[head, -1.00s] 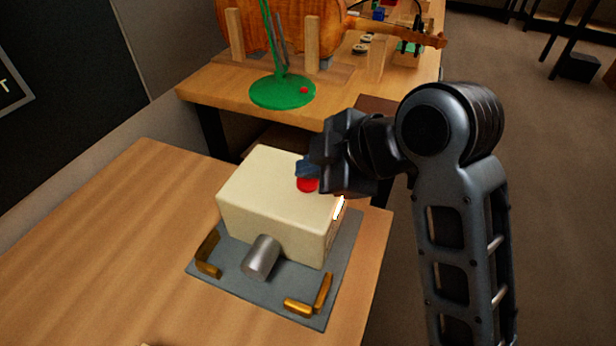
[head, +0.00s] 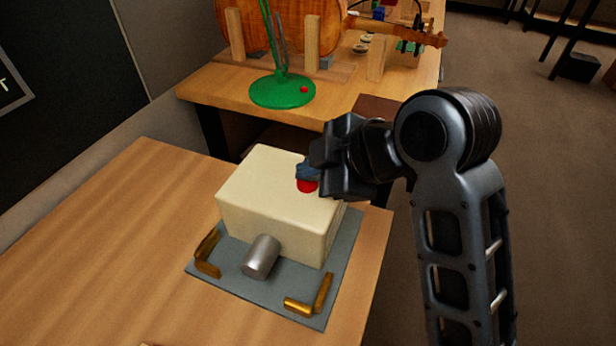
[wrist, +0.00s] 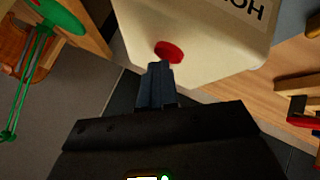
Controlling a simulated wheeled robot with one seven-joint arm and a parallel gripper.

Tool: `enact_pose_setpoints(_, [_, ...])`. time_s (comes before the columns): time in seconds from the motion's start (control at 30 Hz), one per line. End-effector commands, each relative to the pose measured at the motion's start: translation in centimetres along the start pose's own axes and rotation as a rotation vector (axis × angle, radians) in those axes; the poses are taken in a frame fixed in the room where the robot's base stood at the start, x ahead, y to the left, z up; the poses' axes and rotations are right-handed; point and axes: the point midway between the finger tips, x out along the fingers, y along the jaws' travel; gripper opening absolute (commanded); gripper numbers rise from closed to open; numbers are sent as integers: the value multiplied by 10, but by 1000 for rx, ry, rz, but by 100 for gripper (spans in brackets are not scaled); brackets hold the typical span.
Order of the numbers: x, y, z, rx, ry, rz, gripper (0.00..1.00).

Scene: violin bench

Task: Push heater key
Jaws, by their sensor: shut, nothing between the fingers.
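The heater is a cream box (head: 270,205) with a silver cylinder (head: 261,257) on its front, standing on the near table. Its round red key (head: 307,186) is on the top near the right edge. The key also shows in the wrist view (wrist: 170,50). My gripper (head: 305,171) is shut and empty, its blue-grey fingertips right at the key. In the wrist view the fingertips (wrist: 158,68) meet the key's lower edge. They partly hide the key in the head view. I cannot tell whether it is pressed down.
The box sits on a grey plate (head: 225,270) with brass corner brackets (head: 207,252). Behind is another bench with a violin (head: 270,28), wooden posts and a green round stand (head: 282,91). The near table's left part is clear.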

Motion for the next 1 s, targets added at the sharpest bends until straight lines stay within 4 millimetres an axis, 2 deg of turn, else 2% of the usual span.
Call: enact_pose_setpoints(1.0, [-7,5,-5,0,-1,-2,0])
